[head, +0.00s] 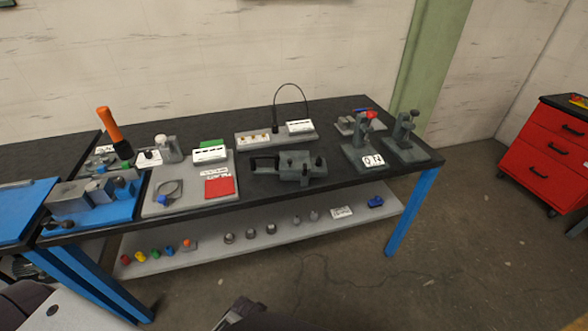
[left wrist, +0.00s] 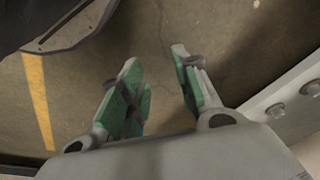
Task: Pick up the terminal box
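I cannot tell for certain which thing is the terminal box. One candidate is the small white box with a row of dark marks (head: 210,154), which sits on a grey board (head: 150,205) on the black bench in the head view. A green piece (head: 212,143) is just behind it. My left gripper (left wrist: 155,62) shows in the left wrist view with its two green-padded fingers apart. Nothing is between them, and only floor lies beyond. It is away from the bench things. My right gripper cannot be made out in either view.
The black bench (head: 345,185) also bears a red square (head: 219,187), a dark grey fixture (head: 300,168), an orange-handled tool (head: 109,124) and grey stands (head: 404,135). A lower shelf (head: 215,257) holds several small parts. A red drawer cabinet (head: 548,150) stands at the right.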

